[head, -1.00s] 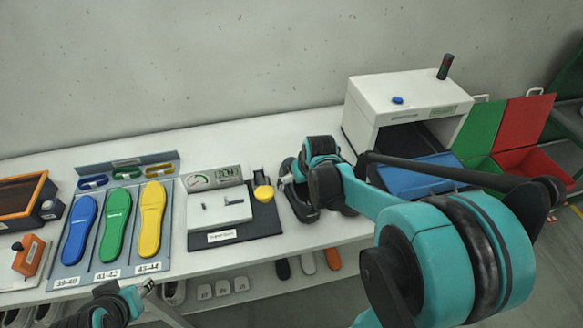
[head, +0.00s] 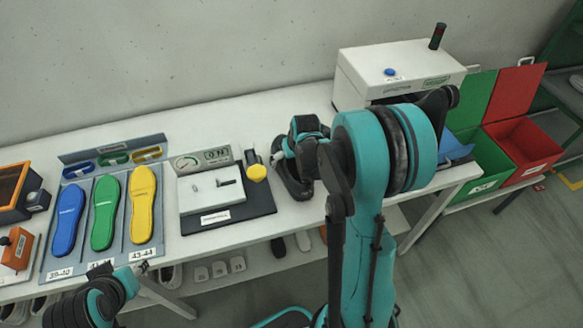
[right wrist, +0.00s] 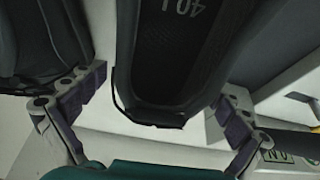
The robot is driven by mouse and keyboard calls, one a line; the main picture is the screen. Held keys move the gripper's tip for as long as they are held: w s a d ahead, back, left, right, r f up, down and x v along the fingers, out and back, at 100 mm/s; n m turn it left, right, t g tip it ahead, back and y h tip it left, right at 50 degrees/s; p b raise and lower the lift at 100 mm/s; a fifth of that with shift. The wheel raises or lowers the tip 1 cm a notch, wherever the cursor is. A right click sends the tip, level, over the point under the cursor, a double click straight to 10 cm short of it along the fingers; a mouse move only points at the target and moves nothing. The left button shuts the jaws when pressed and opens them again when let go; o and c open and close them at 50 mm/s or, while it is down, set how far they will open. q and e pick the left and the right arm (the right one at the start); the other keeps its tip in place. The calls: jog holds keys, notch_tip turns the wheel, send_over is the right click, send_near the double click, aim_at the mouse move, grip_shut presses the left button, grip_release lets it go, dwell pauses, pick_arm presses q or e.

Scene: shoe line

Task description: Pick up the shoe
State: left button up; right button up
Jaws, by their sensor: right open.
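A dark shoe (head: 293,184) lies on the white table, right of the grey measuring device, partly hidden by my right arm. In the right wrist view the dark shoe (right wrist: 178,55) marked "40 L" lies between the two fingers of my right gripper (right wrist: 150,118). The fingers are open, with a gap on either side of the shoe. In the head view my right gripper (head: 283,148) is over the shoe. Another dark, shoe-like object (right wrist: 40,45) is beside the left finger. My left gripper (head: 112,290) is at the bottom left; its fingers cannot be made out.
The measuring device (head: 213,190) is left of the shoe. Blue, green and yellow insoles lie in a grey rack (head: 80,250) further left. A white machine (head: 370,75) stands at the back right. Green (head: 485,160) and red (head: 525,140) bins are right of the table.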

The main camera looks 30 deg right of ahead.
jog(key=c, duration=1.5)
jog(key=shift+r, duration=0.1)
